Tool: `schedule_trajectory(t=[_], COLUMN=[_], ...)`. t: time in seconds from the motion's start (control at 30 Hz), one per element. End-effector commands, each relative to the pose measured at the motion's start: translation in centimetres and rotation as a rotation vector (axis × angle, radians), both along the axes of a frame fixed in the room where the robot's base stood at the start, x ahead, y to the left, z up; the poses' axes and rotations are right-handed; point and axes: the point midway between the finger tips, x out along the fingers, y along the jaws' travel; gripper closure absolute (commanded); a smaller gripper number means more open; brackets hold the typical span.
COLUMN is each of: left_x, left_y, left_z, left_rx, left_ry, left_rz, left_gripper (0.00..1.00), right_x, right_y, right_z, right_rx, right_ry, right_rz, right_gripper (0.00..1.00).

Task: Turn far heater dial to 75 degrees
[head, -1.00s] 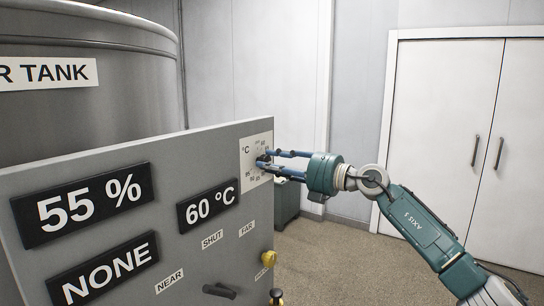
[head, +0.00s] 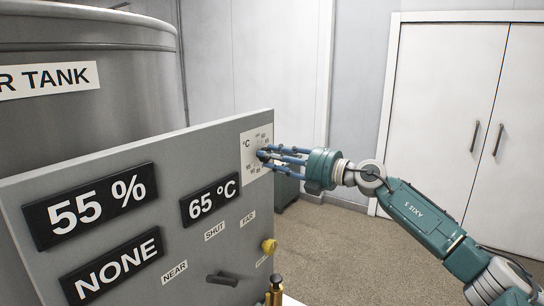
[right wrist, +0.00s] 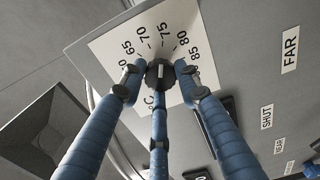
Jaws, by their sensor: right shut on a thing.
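The heater dial (right wrist: 160,74) is a small black knob with a light pointer mark, on a white scale plate (head: 249,174) at the right end of the grey panel. The scale reads 65, 70, 75, 80 and 85 in the right wrist view. My right gripper (head: 264,154) has its blue fingers closed around the dial; the fingers also show in the right wrist view (right wrist: 158,78). The fingers partly hide the dial, and I cannot read its pointer exactly. The temperature display (head: 209,201) reads 65 °C. My left gripper is not in view.
The panel (head: 200,165) also carries displays reading 55 % (head: 92,206) and NONE (head: 112,264), a black lever (head: 222,279) and a yellow knob (head: 269,246). A large tank (head: 90,60) stands behind it. Open floor (head: 335,245) lies to the right, before white doors (head: 450,100).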

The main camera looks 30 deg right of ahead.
Motion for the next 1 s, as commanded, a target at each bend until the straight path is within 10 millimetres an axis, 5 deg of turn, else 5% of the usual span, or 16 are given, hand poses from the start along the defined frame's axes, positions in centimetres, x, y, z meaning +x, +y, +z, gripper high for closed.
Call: schedule_trajectory(t=[0.17, 0.2, 0.3, 0.67, 1.0], left_x=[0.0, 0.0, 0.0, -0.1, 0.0], left_y=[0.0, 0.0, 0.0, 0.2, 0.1], left_z=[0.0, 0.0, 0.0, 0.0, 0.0], left_rx=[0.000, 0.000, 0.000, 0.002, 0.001], left_ry=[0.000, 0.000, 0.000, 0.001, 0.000], left_rz=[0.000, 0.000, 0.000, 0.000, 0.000], left_gripper=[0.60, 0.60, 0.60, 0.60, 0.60], right_x=[0.0, 0.0, 0.0, -0.2, -2.9], right_y=[-0.5, -0.5, -0.5, -0.3, -1.5], right_z=[0.6, 0.6, 0.5, 0.1, -0.3], right_rx=[0.002, 0.002, 0.001, 0.000, 0.001], right_ry=[-0.012, -0.012, -0.010, -0.003, 0.002], right_rz=[-0.012, -0.012, -0.011, -0.005, -0.006], right_gripper=[0.94, 0.64, 0.49, 0.49, 0.49])
